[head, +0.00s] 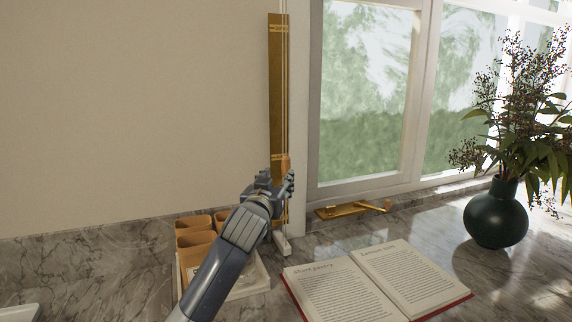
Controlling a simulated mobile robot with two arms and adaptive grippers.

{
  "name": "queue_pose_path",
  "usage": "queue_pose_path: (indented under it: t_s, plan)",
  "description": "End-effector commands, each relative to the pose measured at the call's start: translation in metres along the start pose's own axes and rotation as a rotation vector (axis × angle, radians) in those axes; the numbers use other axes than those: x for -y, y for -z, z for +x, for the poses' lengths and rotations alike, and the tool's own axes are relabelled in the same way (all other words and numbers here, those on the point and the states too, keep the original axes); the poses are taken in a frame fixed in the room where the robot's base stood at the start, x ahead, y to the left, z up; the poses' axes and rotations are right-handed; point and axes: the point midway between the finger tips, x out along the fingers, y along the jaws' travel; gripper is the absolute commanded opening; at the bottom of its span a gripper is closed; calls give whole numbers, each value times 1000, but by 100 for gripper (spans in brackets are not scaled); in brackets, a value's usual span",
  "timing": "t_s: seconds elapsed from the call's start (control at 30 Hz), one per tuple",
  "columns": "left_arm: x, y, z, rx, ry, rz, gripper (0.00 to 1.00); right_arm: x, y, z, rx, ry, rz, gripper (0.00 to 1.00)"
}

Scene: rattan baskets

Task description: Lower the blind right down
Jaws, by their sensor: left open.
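Thin pale cords (284,80) hang down in front of a wooden strip on the wall, just left of the window. A small orange-brown piece (285,163) sits on the cords, and a white piece (283,244) is at their lower end near the counter. My left gripper (289,184) is open at the cords, just below the orange-brown piece. I cannot tell whether a cord lies between its fingers. The blind's fabric does not show; the window panes (365,90) in view are uncovered. My right gripper is out of view.
An open book (375,280) lies on the marble counter, right of my left arm. A dark vase (497,215) with a leafy plant stands at the right. Tan cups (194,226) in a pale tray are partly behind my arm. A brass window handle (352,209) is on the sill.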

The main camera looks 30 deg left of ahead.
Motion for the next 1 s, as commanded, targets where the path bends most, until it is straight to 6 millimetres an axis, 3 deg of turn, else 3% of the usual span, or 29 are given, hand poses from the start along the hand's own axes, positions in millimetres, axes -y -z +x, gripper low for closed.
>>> queue_pose_path:
  t_s: [0.27, 0.7, 1.0]
  plan:
    - [0, 2, 34, 3, 1, 0, 41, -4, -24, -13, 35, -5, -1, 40]
    - [0, 1, 88, 2, 0, 0, 41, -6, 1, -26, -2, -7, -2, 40]
    - [0, 0, 102, 1, 0, 0, 41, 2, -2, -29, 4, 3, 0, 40]
